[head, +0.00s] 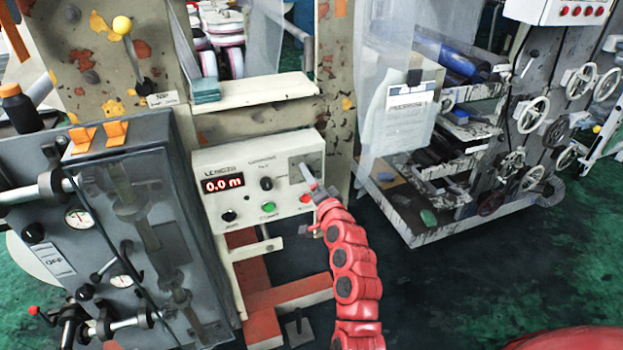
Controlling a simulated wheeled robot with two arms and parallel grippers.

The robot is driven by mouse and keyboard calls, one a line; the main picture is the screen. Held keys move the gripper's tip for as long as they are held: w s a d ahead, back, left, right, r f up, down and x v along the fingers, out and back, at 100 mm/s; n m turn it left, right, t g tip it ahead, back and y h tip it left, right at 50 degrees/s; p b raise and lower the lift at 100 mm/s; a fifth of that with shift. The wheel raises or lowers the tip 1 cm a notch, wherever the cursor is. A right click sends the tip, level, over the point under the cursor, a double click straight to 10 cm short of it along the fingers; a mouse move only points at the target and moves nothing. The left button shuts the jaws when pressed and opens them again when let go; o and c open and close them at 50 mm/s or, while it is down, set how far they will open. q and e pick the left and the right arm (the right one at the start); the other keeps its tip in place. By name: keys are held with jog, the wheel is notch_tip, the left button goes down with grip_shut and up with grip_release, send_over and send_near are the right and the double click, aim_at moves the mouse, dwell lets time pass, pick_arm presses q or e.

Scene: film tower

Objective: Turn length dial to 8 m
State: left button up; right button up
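A pale control box (258,192) has a lit red display (223,183) that reads 0.0 m, with a label above it that seems to say length. A black dial (266,183) sits right of the display. A second black knob (229,216) is below the display, and a green button (268,207) is beside it. Which knob is the length dial cannot be read for sure. My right gripper (309,178) is in front of the box's right side, right of the dial and apart from it. Its fingers overlap in view, so their opening is unclear. My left gripper is out of view.
A red button (306,198) is close to my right gripper. A grey machine cabinet (120,220) with gauges stands left of the box. Open dark floor (450,290) lies to the right, before a machine with handwheels (533,114).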

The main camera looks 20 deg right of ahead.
jog(key=shift+s, duration=0.15)
jog(key=s+b, duration=0.1)
jog(key=s, duration=1.6)
jog(key=shift+d+b, duration=0.3)
jog(key=shift+b, duration=0.05)
jog(key=shift+d, duration=0.1)
